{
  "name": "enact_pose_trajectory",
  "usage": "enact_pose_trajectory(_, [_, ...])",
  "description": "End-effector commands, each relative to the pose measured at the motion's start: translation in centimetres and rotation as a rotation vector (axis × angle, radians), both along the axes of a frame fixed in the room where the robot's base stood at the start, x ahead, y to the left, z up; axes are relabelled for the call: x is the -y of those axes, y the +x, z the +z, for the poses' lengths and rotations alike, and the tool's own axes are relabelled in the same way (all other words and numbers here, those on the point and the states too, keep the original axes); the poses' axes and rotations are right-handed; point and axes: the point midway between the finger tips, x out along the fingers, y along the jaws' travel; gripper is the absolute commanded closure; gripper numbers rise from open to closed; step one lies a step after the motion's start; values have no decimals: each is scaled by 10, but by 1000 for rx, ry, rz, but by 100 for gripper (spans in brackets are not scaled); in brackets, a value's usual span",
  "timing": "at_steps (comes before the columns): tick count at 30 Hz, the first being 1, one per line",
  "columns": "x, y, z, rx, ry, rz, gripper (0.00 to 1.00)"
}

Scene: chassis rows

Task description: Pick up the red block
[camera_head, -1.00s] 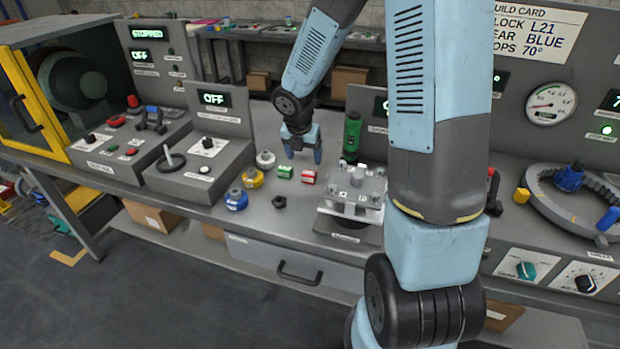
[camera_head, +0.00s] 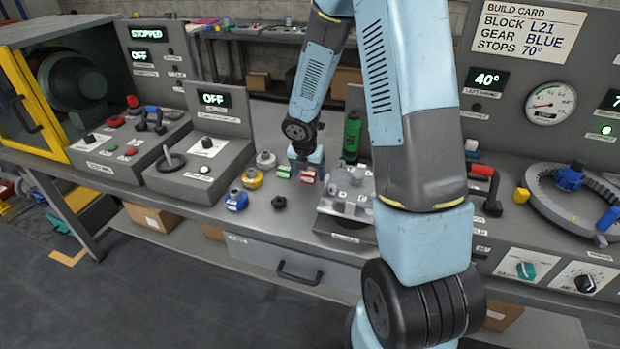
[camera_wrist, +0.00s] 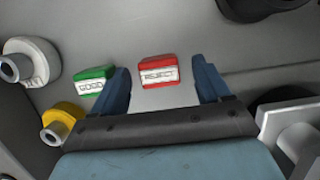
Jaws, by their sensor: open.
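The red block (camera_head: 308,176) sits on the grey bench with a white label on its face. In the wrist view the red block (camera_wrist: 158,71) reads "REJECT" and lies between and just ahead of my two blue fingertips. My gripper (camera_head: 306,164) is open and low over the bench by the block, with fingers apart; it also shows in the wrist view (camera_wrist: 165,80). I cannot tell whether a finger touches the block. The green block (camera_wrist: 92,85), labelled "GOOD", lies close outside the left finger.
A grey fixture (camera_head: 345,215) stands just right of the red block, and a green bottle (camera_head: 351,137) behind it. Bench space in front of the blocks is fairly clear.

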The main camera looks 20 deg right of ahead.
Motion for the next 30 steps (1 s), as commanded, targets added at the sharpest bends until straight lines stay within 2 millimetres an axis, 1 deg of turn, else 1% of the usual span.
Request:
enact_pose_trajectory(2, [0,0,0,0,0,0,23])
enact_pose_trajectory(5, [0,0,0,0,0,0,32])
enact_pose_trajectory(21, [0,0,0,0,0,0,84])
enact_pose_trajectory(30, [0,0,3,2,1,-2,84])
